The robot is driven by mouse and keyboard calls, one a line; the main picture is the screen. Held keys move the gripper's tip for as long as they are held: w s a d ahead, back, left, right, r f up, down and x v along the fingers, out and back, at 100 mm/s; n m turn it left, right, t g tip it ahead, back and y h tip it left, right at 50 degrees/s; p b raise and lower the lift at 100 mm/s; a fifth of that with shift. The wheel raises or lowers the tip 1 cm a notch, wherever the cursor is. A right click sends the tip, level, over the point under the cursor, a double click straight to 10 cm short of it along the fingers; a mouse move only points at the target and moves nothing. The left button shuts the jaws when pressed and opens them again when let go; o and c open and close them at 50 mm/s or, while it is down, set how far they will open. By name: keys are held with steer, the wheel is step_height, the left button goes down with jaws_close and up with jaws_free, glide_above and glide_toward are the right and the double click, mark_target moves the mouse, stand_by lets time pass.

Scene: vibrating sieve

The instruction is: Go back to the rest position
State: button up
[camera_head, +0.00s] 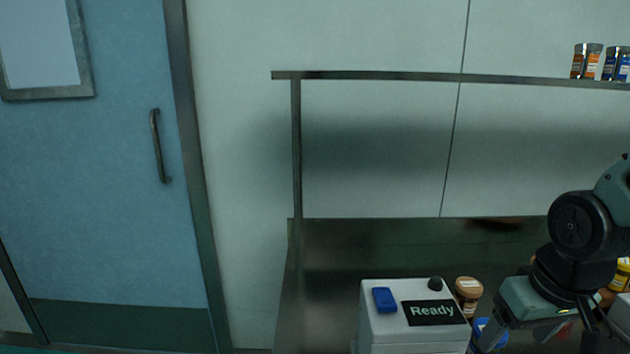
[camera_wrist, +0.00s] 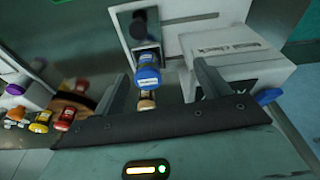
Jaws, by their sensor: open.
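My gripper (camera_head: 538,338) is at the lower right of the head view, with its fingers spread. In the wrist view my gripper (camera_wrist: 161,72) is open, and a blue-lidded jar (camera_wrist: 149,78) shows in the gap between its fingers. I cannot tell how far the jar is from them. A blue-topped jar (camera_head: 489,331) also shows beside my gripper in the head view. The white sieve machine (camera_head: 390,335) stands left of my gripper, with a blue button, a black knob and a screen reading "Ready" (camera_head: 432,311).
A brown-lidded jar (camera_head: 468,291) stands right beside the machine. A metal shelf (camera_head: 380,76) with several jars (camera_head: 587,62) runs above. A blue door (camera_head: 120,220) is at left.

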steer(key=s+a+r+n+g+p, duration=0.1)
steer(key=s+a+r+n, duration=0.1)
steer(key=s+a, duration=0.4)
steer(key=s+a+r+n+g+p, duration=0.1)
steer(key=s+a+n, duration=0.3)
steer(key=a, duration=0.5)
steer(key=shift+s+r+n, duration=0.4)
steer(key=shift+s+r, duration=0.45)
steer(key=shift+s, duration=0.4)
